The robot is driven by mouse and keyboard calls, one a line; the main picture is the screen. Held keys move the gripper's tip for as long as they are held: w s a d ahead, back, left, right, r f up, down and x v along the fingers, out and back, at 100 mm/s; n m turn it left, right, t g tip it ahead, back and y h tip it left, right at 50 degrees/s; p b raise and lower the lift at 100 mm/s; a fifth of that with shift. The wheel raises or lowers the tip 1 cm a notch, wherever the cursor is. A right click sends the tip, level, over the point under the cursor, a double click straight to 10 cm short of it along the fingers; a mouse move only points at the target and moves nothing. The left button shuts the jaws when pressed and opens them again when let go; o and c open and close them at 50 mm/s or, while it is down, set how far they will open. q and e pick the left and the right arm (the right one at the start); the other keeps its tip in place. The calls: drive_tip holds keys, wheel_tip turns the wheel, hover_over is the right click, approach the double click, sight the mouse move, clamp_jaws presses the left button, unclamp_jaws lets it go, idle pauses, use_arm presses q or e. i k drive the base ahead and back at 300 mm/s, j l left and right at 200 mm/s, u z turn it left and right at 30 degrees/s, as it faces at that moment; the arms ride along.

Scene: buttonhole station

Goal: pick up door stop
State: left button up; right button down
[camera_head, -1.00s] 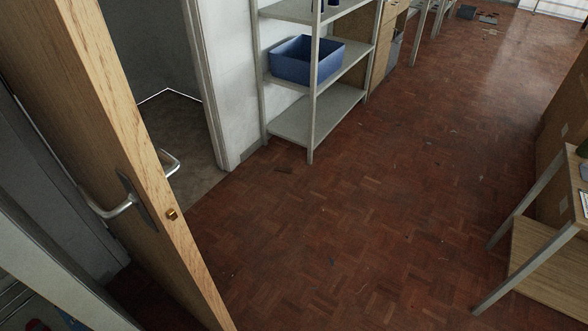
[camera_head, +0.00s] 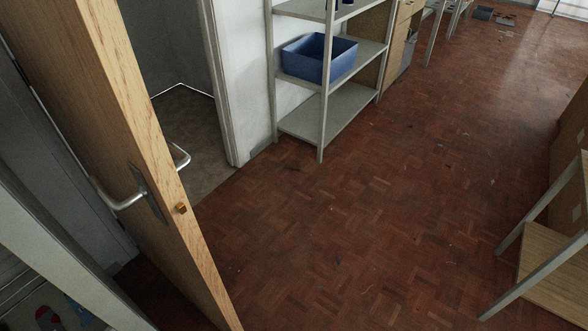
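I cannot make out a door stop for certain. A small flat dark piece (camera_head: 291,168) lies on the floor near the foot of the metal shelf; it is too small to tell what it is. A wooden door (camera_head: 150,165) with a metal lever handle (camera_head: 122,201) stands open at the left. The floor behind the door's lower part is hidden. Neither of my grippers is in view.
A grey metal shelf (camera_head: 322,118) with a blue bin (camera_head: 318,60) stands against the wall, right of the doorway. A wooden table or shelf unit (camera_head: 548,275) stands at the right edge. The brown parquet floor (camera_head: 390,220) between is mostly clear.

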sight(299, 168)
drive_tip(key=i+l, duration=0.15)
drive_tip(key=l, duration=0.15)
drive_tip(key=i+l+u, duration=0.45)
drive_tip(key=i+l, duration=1.2)
